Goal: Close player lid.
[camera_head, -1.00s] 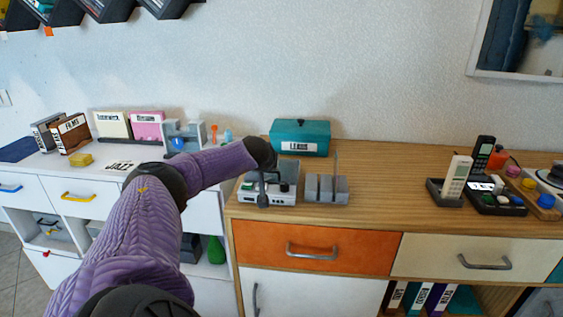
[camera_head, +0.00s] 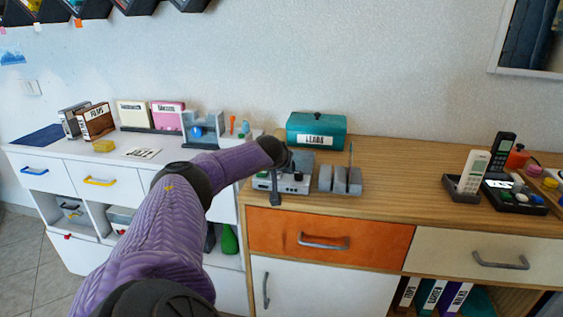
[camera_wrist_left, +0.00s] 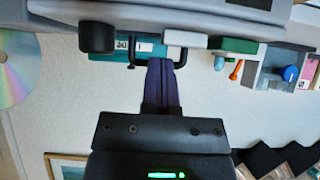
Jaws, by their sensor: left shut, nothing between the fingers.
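The player (camera_head: 291,184) is a small pale grey box on the wooden counter, in front of the teal box. In the left wrist view, which looks inverted, its grey body (camera_wrist_left: 230,22) fills the top edge, with a black knob and a light button. My left arm reaches over it in the head view; the left gripper (camera_head: 276,200) hangs down at its front left and looks dark. In the left wrist view the left gripper (camera_wrist_left: 160,64) has its fingers together, empty, close to the player. The lid's angle is hard to tell; my wrist partly hides the player. My right gripper is out of view.
A grey rack (camera_head: 330,180) with an upright disc stands right of the player. The teal box (camera_head: 316,125) stands behind. Phones (camera_head: 472,172) in holders are farther right, past bare counter. A white cabinet (camera_head: 130,170) with folders stands left.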

